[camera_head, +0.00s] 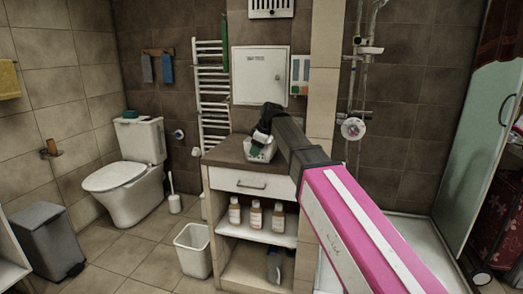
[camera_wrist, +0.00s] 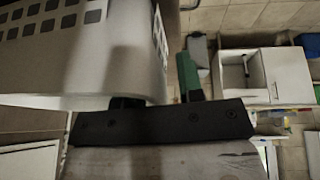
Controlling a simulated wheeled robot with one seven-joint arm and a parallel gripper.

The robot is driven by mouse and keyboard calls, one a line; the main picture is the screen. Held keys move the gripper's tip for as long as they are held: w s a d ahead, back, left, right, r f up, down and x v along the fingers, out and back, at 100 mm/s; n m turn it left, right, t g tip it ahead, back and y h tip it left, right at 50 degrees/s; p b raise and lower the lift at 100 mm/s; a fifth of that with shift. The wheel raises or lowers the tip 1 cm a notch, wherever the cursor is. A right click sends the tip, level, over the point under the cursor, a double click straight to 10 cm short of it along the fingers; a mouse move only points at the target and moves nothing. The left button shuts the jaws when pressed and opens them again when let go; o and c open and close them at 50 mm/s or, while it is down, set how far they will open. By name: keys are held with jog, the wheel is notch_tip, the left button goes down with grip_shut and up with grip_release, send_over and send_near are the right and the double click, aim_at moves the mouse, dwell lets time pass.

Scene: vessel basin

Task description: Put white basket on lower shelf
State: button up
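The white basket (camera_head: 262,153) stands on the dark counter top of a white cabinet in the head view, with my gripper (camera_head: 264,125) right at its rim. In the wrist view the basket (camera_wrist: 100,60) fills the upper left, pale with dark square holes. My gripper (camera_wrist: 158,95) has its fingers on either side of the basket's right-hand wall: a green finger outside, the other mostly hidden by the basket. Whether they press on the wall cannot be told. The lower shelf (camera_head: 245,277) is the cabinet's bottom compartment, with a dark grey item (camera_head: 274,265) at its right.
Several bottles (camera_head: 255,215) stand on the shelf above, under a drawer (camera_head: 250,183). A white bin (camera_head: 193,250) stands on the floor left of the cabinet. A toilet (camera_head: 130,172) and grey pedal bin (camera_head: 45,240) are farther left. Floor in front of the toilet is clear.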

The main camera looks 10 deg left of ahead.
jog(key=shift+f, duration=0.1)
jog(key=shift+c, duration=0.4)
grip_shut()
